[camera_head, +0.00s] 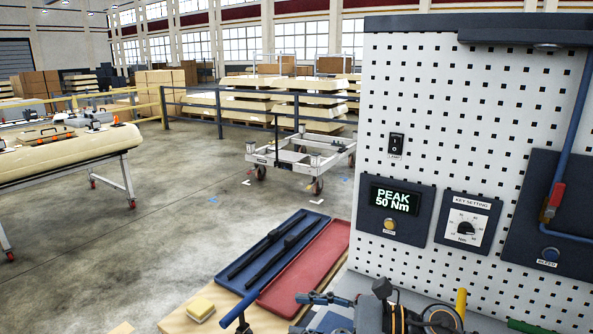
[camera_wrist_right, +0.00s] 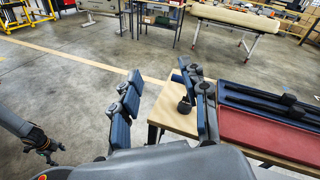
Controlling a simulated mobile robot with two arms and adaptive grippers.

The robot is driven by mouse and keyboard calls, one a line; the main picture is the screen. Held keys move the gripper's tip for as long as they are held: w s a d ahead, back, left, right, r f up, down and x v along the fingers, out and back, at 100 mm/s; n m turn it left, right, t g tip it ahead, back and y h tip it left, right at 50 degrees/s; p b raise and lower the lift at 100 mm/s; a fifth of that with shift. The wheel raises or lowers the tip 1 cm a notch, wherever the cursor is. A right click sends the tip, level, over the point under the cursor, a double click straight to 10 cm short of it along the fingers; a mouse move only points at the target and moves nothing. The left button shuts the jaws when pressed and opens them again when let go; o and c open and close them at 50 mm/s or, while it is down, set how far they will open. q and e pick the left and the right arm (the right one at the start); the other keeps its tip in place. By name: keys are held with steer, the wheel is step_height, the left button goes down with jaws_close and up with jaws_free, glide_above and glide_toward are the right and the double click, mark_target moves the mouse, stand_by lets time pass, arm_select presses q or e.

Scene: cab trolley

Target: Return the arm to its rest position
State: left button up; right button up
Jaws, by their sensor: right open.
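My right gripper (camera_head: 324,299) shows only in part at the bottom of the head view, near the front of the workbench. In the right wrist view its two blue-padded fingers stand wide apart, and the gripper (camera_wrist_right: 165,105) has nothing between them.
A blue tray (camera_head: 229,279) with black bars and a red tray (camera_head: 318,258) lie on the wooden table beside a yellow block (camera_head: 200,307). A pegboard panel (camera_head: 430,130) with a display reading PEAK 50 Nm stands at right.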

steer(key=w+d+r+m+t+h, duration=0.15)
steer(key=d+m+t+h, duration=0.25)
steer(key=m+t, duration=0.7)
steer(key=w+d+r+m+t+h, duration=0.1)
steer(key=d+r+m+t+h, duration=0.25)
steer(key=m, duration=1.25)
steer(key=s+d+f+m+g+h, duration=0.35)
steer(key=d+f+m+h, duration=0.6)
steer(key=f+m, duration=0.65)
steer(key=s+d+f+m+g, duration=0.1)
steer(key=s+f+m+g, duration=0.55)
steer(key=s, duration=0.65)
steer(key=s+f+m+g, duration=0.5)
steer(key=s+f, duration=0.2)
steer(key=s, duration=0.5)
step_height(320, 180, down, 25)
steer(key=s+d+f+g, duration=0.2)
steer(key=s+d+f, duration=0.1)
steer(key=s+f, duration=1.4)
steer(key=shift+s+d+f+n, duration=0.15)
steer(key=shift+s+f+n, duration=0.2)
steer(key=shift+s+n, duration=0.1)
